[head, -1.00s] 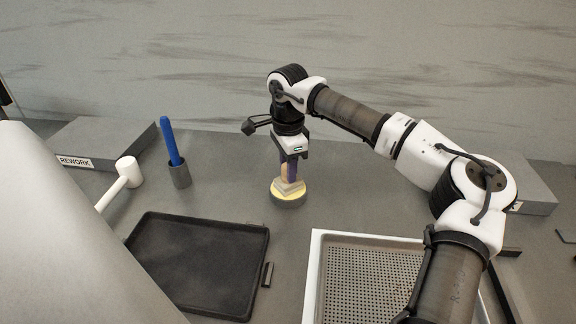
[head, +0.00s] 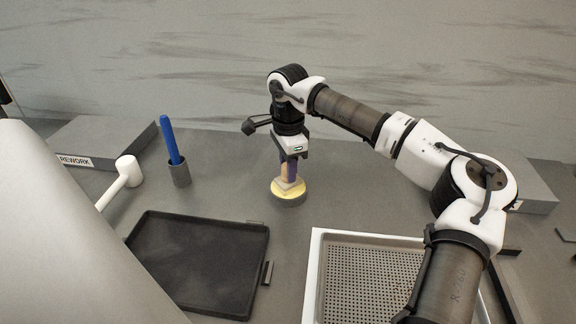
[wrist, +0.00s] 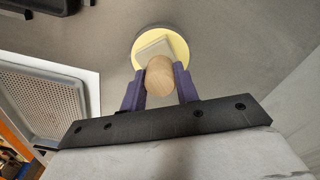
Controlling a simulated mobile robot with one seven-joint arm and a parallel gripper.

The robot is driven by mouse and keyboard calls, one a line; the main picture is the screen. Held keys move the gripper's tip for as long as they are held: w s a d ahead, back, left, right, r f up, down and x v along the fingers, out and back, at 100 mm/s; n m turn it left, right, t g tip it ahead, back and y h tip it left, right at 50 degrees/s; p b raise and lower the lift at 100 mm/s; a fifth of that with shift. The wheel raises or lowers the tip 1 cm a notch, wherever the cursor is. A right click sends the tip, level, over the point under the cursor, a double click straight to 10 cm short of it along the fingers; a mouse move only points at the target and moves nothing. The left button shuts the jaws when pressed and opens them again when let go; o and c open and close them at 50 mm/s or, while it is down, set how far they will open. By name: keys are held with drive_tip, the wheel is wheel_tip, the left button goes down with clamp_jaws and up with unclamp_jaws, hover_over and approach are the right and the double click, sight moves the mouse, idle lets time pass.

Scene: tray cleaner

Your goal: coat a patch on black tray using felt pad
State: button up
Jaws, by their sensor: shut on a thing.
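The black tray (head: 200,262) lies flat on the worktop at the lower left of the head view, and its floor looks empty. Its corner shows at the top left of the wrist view (wrist: 48,6). The felt pad is a round pad with a yellow top (head: 289,191), a pale block and a wooden knob (wrist: 160,76). My gripper (head: 289,168) is shut on the knob, with purple fingers on both sides in the wrist view (wrist: 160,88). The pad is at or just above the worktop, behind and right of the tray; contact is unclear. Its underside is hidden.
A white-rimmed perforated tray (head: 317,270) stands right of the black tray. A small dark block (head: 268,272) sits at the black tray's right edge. A blue-handled tool in a cup (head: 179,175), a white mallet (head: 128,171) and a REWORK block (head: 100,143) stand left.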

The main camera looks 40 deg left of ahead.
drive_tip(key=shift+r+p, duration=2.45)
drive_tip(key=shift+r, duration=1)
drive_tip(key=shift+f, duration=0.1)
wheel_tip(320, 180, down, 3)
drive_tip(key=b, duration=0.3)
drive_tip(key=shift+r, duration=0.2)
drive_tip(key=shift+s+d, duration=0.1)
drive_tip(key=shift+s, duration=0.05)
